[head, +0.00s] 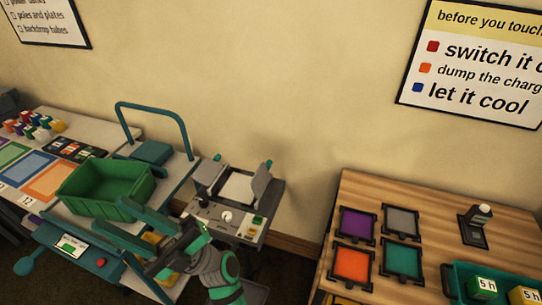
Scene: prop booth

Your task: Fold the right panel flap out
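A grey unit with a pale square panel (238,188) stands on a small stand in the middle of the head view. Its right flap (262,184) is a grey plate standing up at the panel's right side, with a small teal knob at its top. The left flap (209,173) stands up at the other side, also with a teal knob. My gripper (136,205) is in front and to the left of the unit, over the cart. Its two teal fingers look spread apart, with nothing visible between them. It is apart from the right flap.
A cart with a teal handle (152,106) carries a green bin (104,187) on the left. The unit's front has a white knob (227,216) and small buttons. A wooden table (330,232) with coloured framed squares stands right, across a gap. The wall is behind.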

